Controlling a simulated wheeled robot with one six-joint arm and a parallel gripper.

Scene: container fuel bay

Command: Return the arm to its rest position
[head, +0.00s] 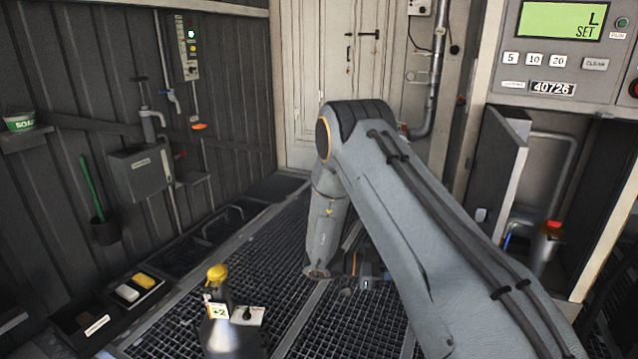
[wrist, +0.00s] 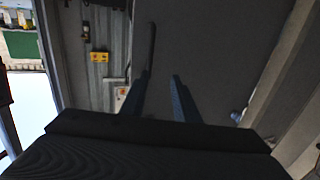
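My arm rises from the lower right of the head view, bends at an elbow near the middle, and its forearm drops toward the grated floor. My gripper is mostly hidden behind the arm in the head view. In the wrist view, my gripper (wrist: 163,68) shows two dark fingers standing apart. I see nothing held between them, only a dark grey surface beyond.
A dark canister with a yellow cap (head: 217,275) stands on the floor grating (head: 265,250), left of my forearm. An open cabinet door (head: 497,165) and a red-capped bottle (head: 548,245) are at right. A wall box (head: 140,172) and closed doors (head: 335,80) stand farther back.

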